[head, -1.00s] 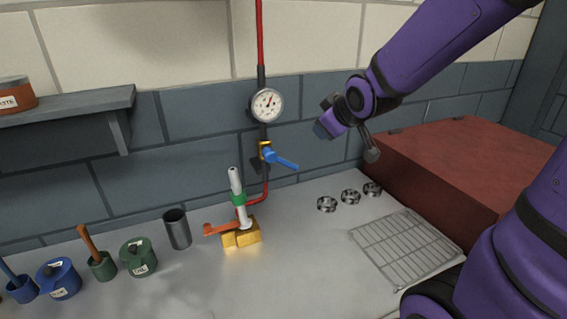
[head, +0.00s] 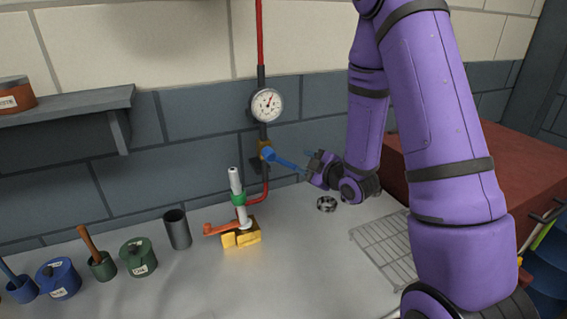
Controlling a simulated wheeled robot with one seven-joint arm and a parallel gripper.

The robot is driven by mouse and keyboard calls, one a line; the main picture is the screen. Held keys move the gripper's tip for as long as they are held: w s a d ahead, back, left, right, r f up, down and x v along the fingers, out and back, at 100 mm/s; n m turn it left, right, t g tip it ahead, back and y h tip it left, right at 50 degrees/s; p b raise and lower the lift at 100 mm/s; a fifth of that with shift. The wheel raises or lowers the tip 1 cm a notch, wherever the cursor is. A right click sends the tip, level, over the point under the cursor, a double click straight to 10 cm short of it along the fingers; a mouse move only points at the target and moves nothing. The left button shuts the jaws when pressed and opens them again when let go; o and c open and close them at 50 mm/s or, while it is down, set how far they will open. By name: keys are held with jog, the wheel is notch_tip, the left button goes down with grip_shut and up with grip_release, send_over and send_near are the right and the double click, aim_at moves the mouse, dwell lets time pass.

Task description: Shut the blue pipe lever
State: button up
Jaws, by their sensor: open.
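My purple arm comes in from the right.
A green-banded grey tube with an orange handle stands in a yellow clamp block (head: 241,238) below the valve. A metal ring (head: 327,204) and a wire rack (head: 380,248) lie on the bench. A grey cup (head: 177,229) and paint pots stand left. A red box (head: 460,190) is behind my arm.

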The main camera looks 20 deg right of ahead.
aim_at(290, 165)
jog(key=shift+n+t+y, duration=0.6)
jog(key=shift+y, duration=0.2)
jog(key=w+a+f, duration=0.1)
jog(key=w, duration=0.2)
jog(key=w+a+f, duration=0.1)
jog(key=w, duration=0.1)
jog(key=w+a+f, duration=0.1)
jog(key=w, duration=0.2)
jog(key=shift+w+a+f, duration=0.2)
jog(key=shift+w+a, duration=0.05)
jog(key=shift+w, duration=0.05)
grip_shut()
